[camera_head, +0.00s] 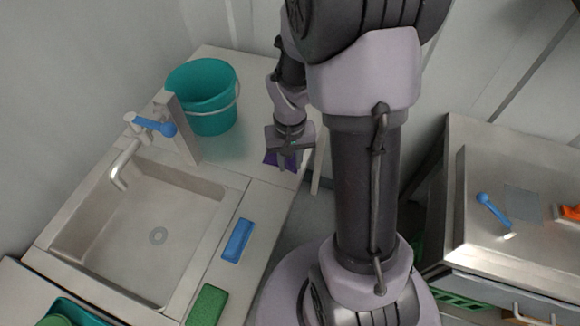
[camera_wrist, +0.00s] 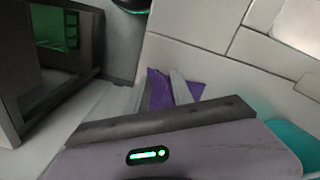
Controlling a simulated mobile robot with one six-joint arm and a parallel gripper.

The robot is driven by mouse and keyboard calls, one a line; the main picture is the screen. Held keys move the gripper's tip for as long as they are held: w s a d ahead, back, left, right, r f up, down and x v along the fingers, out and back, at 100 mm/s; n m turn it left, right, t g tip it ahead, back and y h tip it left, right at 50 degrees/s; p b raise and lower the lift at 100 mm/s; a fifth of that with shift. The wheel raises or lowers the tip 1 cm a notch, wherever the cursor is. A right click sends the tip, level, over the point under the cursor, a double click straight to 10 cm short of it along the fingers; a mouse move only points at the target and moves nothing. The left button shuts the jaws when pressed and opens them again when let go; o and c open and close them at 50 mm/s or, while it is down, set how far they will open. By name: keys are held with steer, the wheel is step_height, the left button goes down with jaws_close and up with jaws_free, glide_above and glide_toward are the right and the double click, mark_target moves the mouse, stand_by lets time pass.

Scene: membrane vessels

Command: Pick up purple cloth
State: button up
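The purple cloth (camera_head: 270,158) lies on the counter near its right edge, below my gripper (camera_head: 282,163) in the head view. My gripper partly hides it there. In the wrist view, the purple cloth (camera_wrist: 160,92) shows between the two grey fingers of my gripper (camera_wrist: 163,78), and more of it shows to the right of the right finger. The fingers stand apart, pointing down at the cloth. I cannot tell whether they touch it.
A teal bucket (camera_head: 203,98) stands on the counter behind the sink (camera_head: 140,235). A blue sponge (camera_head: 238,240) and a green sponge (camera_head: 207,305) lie on the front ledge. A steel table (camera_head: 520,245) stands at right, beyond a floor gap.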

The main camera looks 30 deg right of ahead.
steer(key=shift+s+f, duration=0.1)
steer(key=shift+f, duration=0.05)
jaws_close()
step_height(320, 180, up, 30)
steer(key=p, duration=2.4)
steer(key=shift+w, duration=0.2)
